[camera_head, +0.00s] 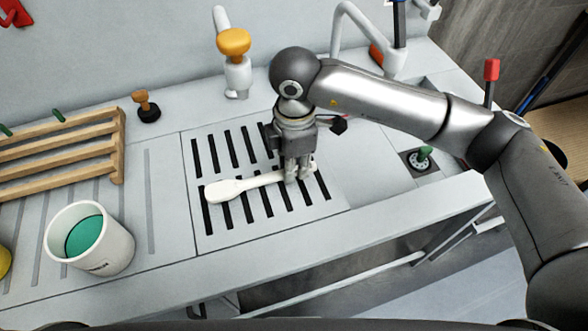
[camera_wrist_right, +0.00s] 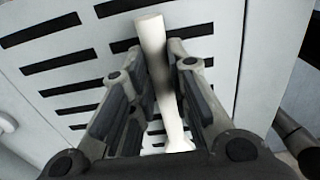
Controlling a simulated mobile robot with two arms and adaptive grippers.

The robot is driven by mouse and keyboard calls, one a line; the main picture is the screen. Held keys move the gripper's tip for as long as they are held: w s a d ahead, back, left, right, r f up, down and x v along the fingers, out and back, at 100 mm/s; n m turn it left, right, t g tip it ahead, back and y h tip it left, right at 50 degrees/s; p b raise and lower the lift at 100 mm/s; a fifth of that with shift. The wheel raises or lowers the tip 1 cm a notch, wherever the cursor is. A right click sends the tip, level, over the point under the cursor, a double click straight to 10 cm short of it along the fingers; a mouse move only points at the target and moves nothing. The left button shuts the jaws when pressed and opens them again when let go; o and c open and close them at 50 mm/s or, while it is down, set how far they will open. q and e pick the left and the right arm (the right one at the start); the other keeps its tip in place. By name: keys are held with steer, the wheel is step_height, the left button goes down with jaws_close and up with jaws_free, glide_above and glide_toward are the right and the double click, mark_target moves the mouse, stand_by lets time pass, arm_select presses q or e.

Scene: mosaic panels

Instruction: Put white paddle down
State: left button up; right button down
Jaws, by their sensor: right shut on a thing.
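The white paddle (camera_head: 238,187) lies low over the slotted drain panel in the head view, its wide end to the left and its handle to the right. My right gripper (camera_head: 298,176) points down and is shut on the paddle's handle. In the right wrist view the paddle (camera_wrist_right: 153,55) runs between the two fingers of the gripper (camera_wrist_right: 158,90), with dark slots behind it. I cannot tell whether the paddle touches the panel. My left gripper is not in view.
The slotted panel (camera_head: 226,231) is otherwise bare. A white cup with a teal inside (camera_head: 112,252) and a wooden rack (camera_head: 90,150) stand at left. An orange-topped tap (camera_head: 234,45) and a curved faucet (camera_head: 348,12) are at the back. A green knob (camera_head: 424,153) is at right.

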step_height(320, 180, down, 3)
steer(key=shift+w+r, duration=0.1)
steer(key=shift+r, duration=0.05)
steer(key=shift+f, duration=0.25)
steer(key=shift+f, duration=0.1)
steer(key=c, duration=1.8)
jaws_free()
steer(key=shift+f, duration=0.1)
steer(key=o, duration=0.4)
steer(key=shift+o, duration=0.2)
